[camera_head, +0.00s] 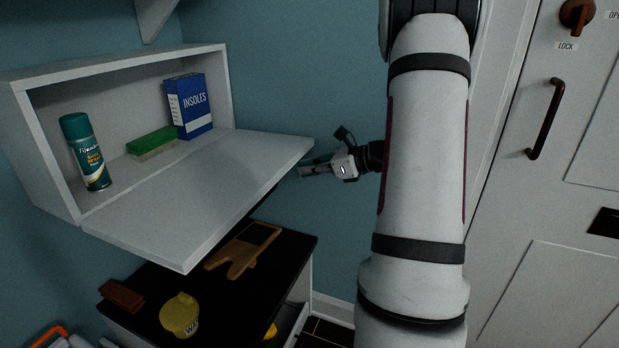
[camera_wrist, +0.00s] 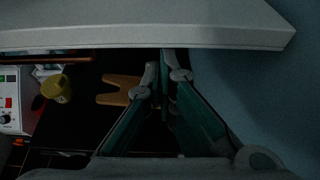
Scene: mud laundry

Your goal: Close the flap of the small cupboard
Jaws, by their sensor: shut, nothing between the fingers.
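The small cupboard (camera_head: 48,158) is on the blue wall at the left of the head view. Its white flap (camera_head: 195,205) is hinged at the bottom edge and lies open, sticking out roughly level. My gripper (camera_head: 303,170) is shut and empty, close by the flap's far right corner and a little below its top face. In the wrist view the flap (camera_wrist: 130,28) crosses the top of the picture, and my gripper (camera_wrist: 163,68) points toward its edge. I cannot tell whether the fingertips touch the flap.
A spray can (camera_head: 86,152), a green-topped brush (camera_head: 152,142) and an insoles box (camera_head: 190,106) stand inside the cupboard. Below is a black-topped cabinet (camera_head: 235,292) with a wooden bootjack (camera_head: 240,252) and a yellow wax tin (camera_head: 181,315). A white door (camera_head: 545,210) is at right.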

